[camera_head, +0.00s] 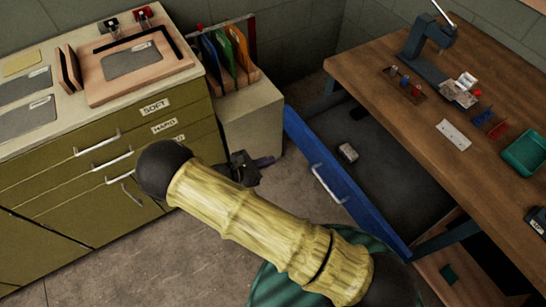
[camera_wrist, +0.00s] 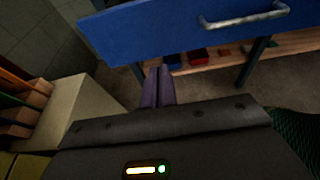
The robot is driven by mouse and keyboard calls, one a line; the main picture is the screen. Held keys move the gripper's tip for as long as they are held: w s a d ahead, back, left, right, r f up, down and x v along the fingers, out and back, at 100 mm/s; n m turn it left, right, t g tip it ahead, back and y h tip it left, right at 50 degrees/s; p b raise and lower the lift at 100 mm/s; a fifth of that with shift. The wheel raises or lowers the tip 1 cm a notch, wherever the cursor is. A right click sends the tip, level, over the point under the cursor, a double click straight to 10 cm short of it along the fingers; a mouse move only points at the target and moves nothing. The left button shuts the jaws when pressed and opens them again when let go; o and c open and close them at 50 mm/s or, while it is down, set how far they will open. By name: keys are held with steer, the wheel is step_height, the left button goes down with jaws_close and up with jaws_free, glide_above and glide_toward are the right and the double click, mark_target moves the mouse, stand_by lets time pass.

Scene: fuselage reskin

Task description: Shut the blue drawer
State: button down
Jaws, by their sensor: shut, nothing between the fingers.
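The blue drawer (camera_head: 335,188) stands pulled out from under the wooden workbench at the right, and I see into its dark interior. A small pale block lies inside it. Its blue front and metal handle (camera_wrist: 243,17) fill the top of the wrist view. My gripper (camera_head: 266,161) is left of the drawer front, partly hidden by my arm in the head view. In the wrist view its purple fingers (camera_wrist: 158,72) are together and empty, pointing at the drawer's lower edge. I cannot tell whether they touch it.
The wooden workbench (camera_head: 450,130) carries a microscope-like stand (camera_head: 430,40), small parts and a green tray (camera_head: 524,152). An olive cabinet (camera_head: 60,180) stands at the left. A pale low cabinet (camera_head: 250,125) with coloured folders is close to my gripper. Bare floor lies in front.

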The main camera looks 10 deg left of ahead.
mark_target(306, 147)
steer(key=x, duration=0.4)
steer(key=p+x, duration=0.1)
steer(key=x, duration=0.3)
steer(key=r+p+x, duration=0.1)
steer(key=x, duration=0.3)
steer(key=shift+w+d, duration=0.15)
steer(key=shift+w+d, duration=0.1)
